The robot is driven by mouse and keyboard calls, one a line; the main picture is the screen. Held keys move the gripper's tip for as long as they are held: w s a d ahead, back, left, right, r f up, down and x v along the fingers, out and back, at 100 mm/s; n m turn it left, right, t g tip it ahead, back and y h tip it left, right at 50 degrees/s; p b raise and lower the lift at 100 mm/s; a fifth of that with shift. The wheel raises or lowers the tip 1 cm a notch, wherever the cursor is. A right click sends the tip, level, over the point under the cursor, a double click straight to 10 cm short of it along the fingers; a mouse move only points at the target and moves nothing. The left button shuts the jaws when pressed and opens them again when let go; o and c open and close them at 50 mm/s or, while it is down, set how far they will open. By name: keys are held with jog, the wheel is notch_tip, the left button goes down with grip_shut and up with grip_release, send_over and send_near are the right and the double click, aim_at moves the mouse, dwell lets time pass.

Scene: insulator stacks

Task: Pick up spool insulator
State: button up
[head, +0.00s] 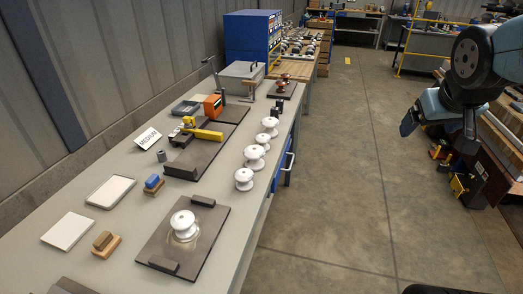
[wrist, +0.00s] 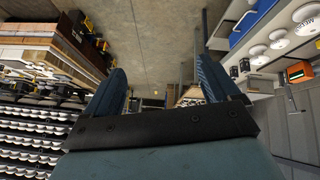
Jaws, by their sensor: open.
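A white spool insulator (head: 184,222) stands upright on a dark plate (head: 213,228) near the front of the workbench. Several more white spool insulators stand in a row along the bench's right edge, the nearest one (head: 244,179) just beyond the plate. Some of the row shows at the upper right of the wrist view, with one insulator (wrist: 278,38) clearly visible. My gripper (head: 437,135) is open and empty, hanging over the floor to the right, well apart from the bench. In the wrist view its two fingers (wrist: 162,82) are spread with nothing between them.
The bench (head: 125,168) also holds a yellow clamp tool (head: 205,134), a "MEDIUM" card (head: 148,138), a white tray (head: 111,191) and wooden-backed brushes. A brown insulator (head: 283,82) stands farther back. The aisle floor (head: 350,180) is clear; cluttered shelving (wrist: 45,120) lies on the other side.

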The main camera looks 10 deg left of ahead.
aim_at(253, 152)
jog(key=shift+o, duration=0.8)
jog(key=w+a+f+n+t, duration=0.1)
jog(key=w+a+f+n, duration=0.1)
jog(key=w, duration=0.4)
jog(key=w+a+f+n+y, duration=0.1)
jog(key=w+f+n, duration=0.1)
jog(key=w+f, duration=0.2)
jog(key=w, duration=0.2)
jog(key=shift+w+a+t, duration=0.35)
jog(key=shift+t, duration=0.05)
jog(key=w+a+f+n+y, duration=0.3)
jog(key=a+f+n+y, duration=0.15)
jog(key=a+f, duration=0.3)
jog(key=w+a+f+n+y, duration=0.3)
jog(key=w+a+f+y, duration=0.15)
jog(key=a+f, duration=0.35)
jog(key=s+a+f+n+g+y, duration=0.2)
jog(key=s+a+f+g+y, duration=0.2)
jog(key=s+a+y, duration=0.45)
jog(key=shift+m, duration=0.25)
jog(key=x, duration=0.9)
jog(key=shift+w+a, duration=0.1)
jog(key=shift+w, duration=0.3)
jog(key=shift+w+x, duration=0.1)
jog(key=shift+x, duration=1.15)
jog(key=shift+w+x, duration=0.15)
jog(key=shift+x, duration=1.15)
jog(key=shift+r, duration=0.1)
jog(key=c, duration=1.3)
